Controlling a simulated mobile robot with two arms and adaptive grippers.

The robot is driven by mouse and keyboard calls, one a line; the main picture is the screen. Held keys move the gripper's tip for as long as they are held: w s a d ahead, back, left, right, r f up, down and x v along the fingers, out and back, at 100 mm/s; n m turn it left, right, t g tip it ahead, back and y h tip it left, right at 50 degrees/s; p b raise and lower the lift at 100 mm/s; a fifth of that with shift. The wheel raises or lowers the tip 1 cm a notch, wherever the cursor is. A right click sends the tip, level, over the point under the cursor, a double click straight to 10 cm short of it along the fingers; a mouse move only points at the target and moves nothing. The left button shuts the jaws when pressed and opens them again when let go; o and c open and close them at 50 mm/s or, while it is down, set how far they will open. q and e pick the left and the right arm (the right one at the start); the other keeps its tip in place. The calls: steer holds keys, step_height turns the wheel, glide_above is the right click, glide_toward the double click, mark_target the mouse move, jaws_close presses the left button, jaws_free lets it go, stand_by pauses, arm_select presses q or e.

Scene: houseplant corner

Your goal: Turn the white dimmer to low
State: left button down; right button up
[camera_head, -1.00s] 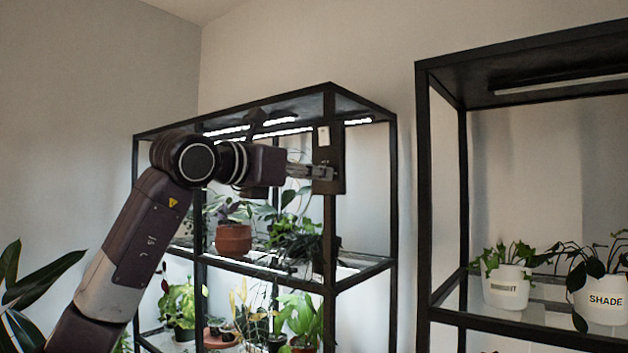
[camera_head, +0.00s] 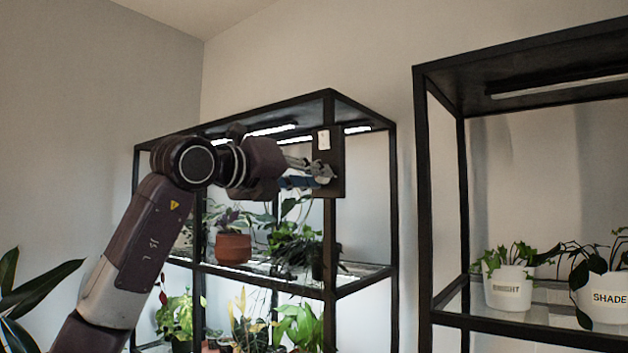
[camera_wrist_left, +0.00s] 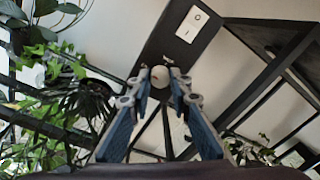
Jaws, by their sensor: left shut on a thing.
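The white dimmer, a round knob (camera_wrist_left: 160,74), shows between my fingertips in the left wrist view. It sits on a dark panel (camera_wrist_left: 158,45) fixed to the front post of the lit plant shelf. My right gripper is out of view.
A white switch plate (camera_head: 323,140) is above the knob on the panel. The black shelf frame (camera_head: 329,250) holds several potted plants under lit strips (camera_head: 271,130). A second black shelf (camera_head: 422,200) at right holds white pots labelled BRIGHT (camera_head: 506,289) and SHADE (camera_head: 606,297).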

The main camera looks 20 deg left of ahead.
arm_select(q)
steer(key=shift+f, duration=0.2)
steer(key=c, duration=1.8)
jaws_free()
steer(key=shift+r, duration=0.1)
steer(key=shift+o, duration=0.2)
steer(key=v, duration=1.2)
steer(key=shift+w, duration=0.1)
